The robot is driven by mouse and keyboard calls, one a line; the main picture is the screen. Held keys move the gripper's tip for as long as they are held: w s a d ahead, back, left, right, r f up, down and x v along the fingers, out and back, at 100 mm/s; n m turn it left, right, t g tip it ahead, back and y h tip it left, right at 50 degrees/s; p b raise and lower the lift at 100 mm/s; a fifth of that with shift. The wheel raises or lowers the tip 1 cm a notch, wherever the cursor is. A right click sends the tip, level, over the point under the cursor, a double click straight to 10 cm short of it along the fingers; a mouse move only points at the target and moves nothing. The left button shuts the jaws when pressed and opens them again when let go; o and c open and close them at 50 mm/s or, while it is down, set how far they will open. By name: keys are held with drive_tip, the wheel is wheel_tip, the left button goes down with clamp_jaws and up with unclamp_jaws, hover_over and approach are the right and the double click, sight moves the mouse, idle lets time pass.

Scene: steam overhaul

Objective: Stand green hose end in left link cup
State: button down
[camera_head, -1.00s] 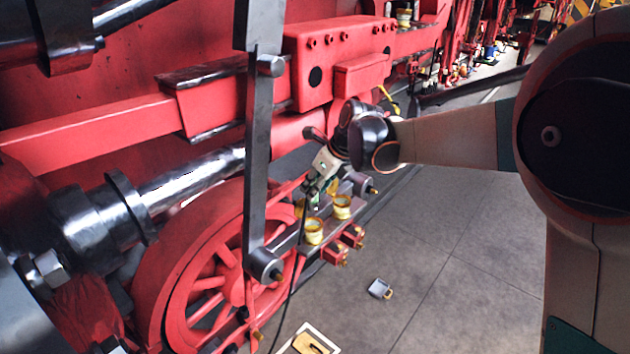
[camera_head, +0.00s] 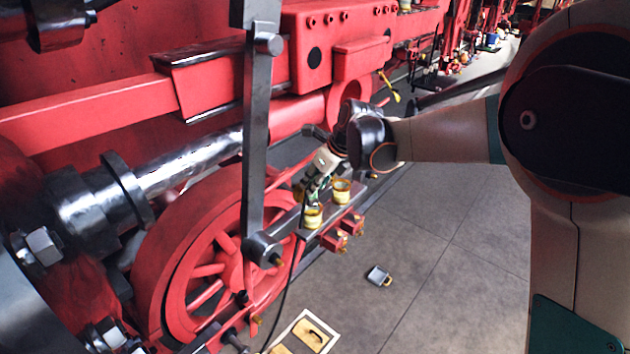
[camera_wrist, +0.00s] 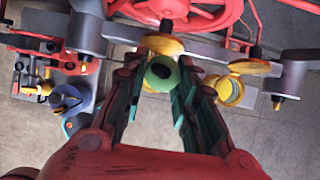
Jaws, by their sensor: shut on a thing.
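My gripper (camera_wrist: 160,85) is shut on the green hose end (camera_wrist: 162,72), whose round green face with a dark centre shows between the fingertips in the wrist view. In the head view my gripper (camera_head: 313,192) is just above and behind the left link cup (camera_head: 313,219), a pale yellow cup on the dark link. The wrist view shows a raised yellow lid (camera_wrist: 160,43) just beyond the hose end, with the cup there mostly hidden. Whether the hose end touches this cup I cannot tell. The other cup (camera_wrist: 230,92) stands open to the right; it also shows in the head view (camera_head: 341,193).
A red spoked wheel (camera_head: 205,270) and an upright dark rod (camera_head: 256,140) stand left of the cups. Red blocks (camera_head: 336,240) stick out below the link. A small grey cup (camera_head: 378,275) and a pale board (camera_head: 312,333) lie on the floor. Open floor lies to the right.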

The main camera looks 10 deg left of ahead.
sight(315, 198)
drive_tip(key=shift+f+b, duration=0.35)
drive_tip(key=shift+f, duration=0.1)
drive_tip(key=shift+f+b, duration=0.3)
drive_tip(key=shift+f, duration=0.05)
drive_tip(key=shift+f+b, duration=1.5)
drive_tip(key=shift+f, duration=0.4)
drive_tip(key=c, duration=1.2)
unclamp_jaws()
